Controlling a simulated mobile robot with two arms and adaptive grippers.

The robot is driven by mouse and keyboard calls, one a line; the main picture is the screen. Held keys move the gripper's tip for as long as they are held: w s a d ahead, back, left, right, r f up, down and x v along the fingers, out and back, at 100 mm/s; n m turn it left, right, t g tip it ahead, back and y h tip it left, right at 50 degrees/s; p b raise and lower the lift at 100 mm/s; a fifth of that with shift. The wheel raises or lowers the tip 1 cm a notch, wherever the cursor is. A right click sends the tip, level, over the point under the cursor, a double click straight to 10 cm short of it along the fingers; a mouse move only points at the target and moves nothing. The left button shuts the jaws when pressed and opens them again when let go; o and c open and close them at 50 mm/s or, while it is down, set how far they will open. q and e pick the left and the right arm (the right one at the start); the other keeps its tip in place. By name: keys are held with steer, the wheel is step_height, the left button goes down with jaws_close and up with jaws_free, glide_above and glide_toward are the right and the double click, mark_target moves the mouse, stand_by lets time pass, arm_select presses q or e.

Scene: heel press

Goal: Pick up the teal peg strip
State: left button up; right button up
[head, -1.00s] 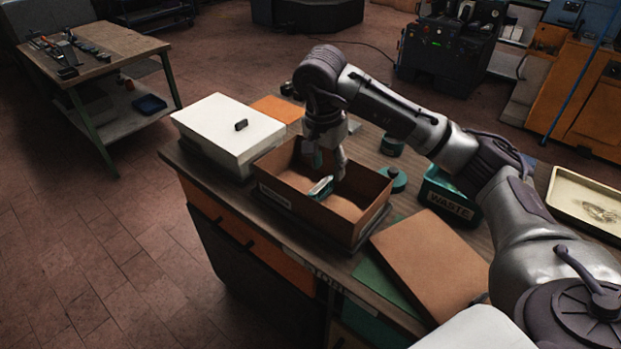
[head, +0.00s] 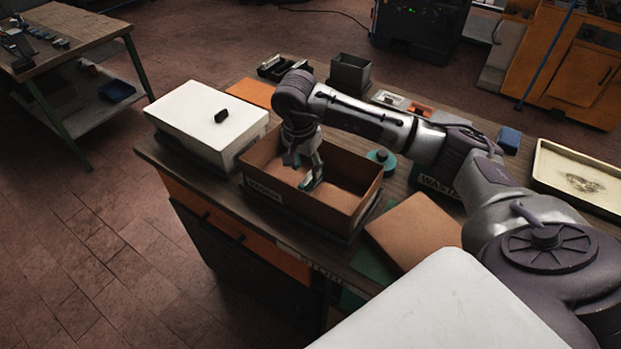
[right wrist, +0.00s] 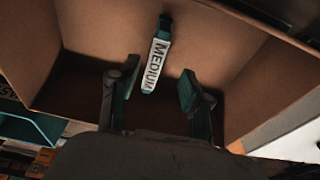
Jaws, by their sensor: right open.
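The teal peg strip (right wrist: 155,62) has a white label reading MEDIUM and lies inside an open brown box (head: 262,188). In the right wrist view it runs lengthwise, with its near end between my right gripper's (right wrist: 158,88) spread fingertips and a gap on both sides. In the head view my right gripper (head: 303,163) reaches down into the box, and its fingers hide much of the strip. The right gripper is open and holds nothing. My left gripper is not in view.
The box walls stand around my right gripper. A white box (head: 190,120) with a small black piece (head: 221,116) on top is to the left.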

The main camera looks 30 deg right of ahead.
mark_target(311, 177)
steer(key=f, duration=0.1)
steer(key=f+p, duration=0.1)
steer(key=d+f+p, duration=0.1)
steer(key=shift+s+d+f, duration=0.1)
steer(key=shift+s+f, duration=0.05)
steer(key=shift+s, duration=0.1)
steer(key=shift+w+d+f, duration=0.1)
steer(key=shift+w+f, duration=0.05)
steer(key=shift+f, duration=0.5)
jaws_close()
